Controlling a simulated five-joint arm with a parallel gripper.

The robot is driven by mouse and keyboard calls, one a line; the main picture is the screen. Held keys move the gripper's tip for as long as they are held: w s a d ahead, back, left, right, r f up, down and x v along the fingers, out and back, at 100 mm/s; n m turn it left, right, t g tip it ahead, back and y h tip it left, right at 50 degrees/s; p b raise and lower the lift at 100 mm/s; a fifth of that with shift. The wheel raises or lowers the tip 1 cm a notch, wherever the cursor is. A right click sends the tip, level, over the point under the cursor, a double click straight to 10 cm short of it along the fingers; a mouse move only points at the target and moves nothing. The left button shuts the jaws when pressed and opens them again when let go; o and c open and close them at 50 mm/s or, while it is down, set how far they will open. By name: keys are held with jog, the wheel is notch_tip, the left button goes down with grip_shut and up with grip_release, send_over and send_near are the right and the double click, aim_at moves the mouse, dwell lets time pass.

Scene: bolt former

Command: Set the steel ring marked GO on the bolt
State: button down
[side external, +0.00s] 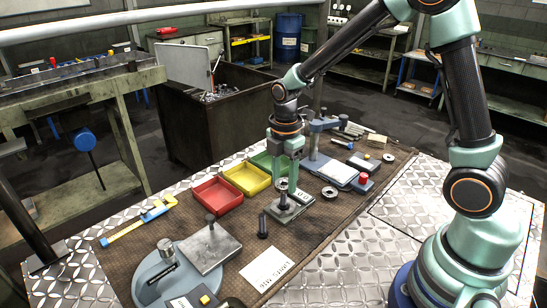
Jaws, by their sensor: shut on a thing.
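My gripper (287,181) points down over a small metal plate (300,208) on the brown mat. It is shut on a small steel ring (282,185) at its fingertips. An upright post, which looks like the bolt (284,200), stands on the plate just below the ring. I cannot tell whether the ring is around the bolt or only above it. Another steel ring (329,192) lies on the mat to the right, and one more ring (388,157) lies farther back. No GO mark can be read on any ring.
Red (217,195), yellow (246,179) and green bins stand left of my gripper. A dark upright pin (262,226) stands in front of the plate. A grey-blue stand (340,172) is close behind on the right. A white card (268,269) lies in front.

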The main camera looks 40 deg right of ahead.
jog(key=shift+c, duration=1)
grip_release()
jog(key=shift+r, duration=3)
jog(key=s+d+r+m+t, duration=0.1)
jog(key=s+r+m+t, duration=0.4)
jog(key=s+r+m, duration=0.5)
jog(key=m, duration=0.7)
jog(key=shift+s+t, duration=0.25)
jog(key=shift+t, duration=0.05)
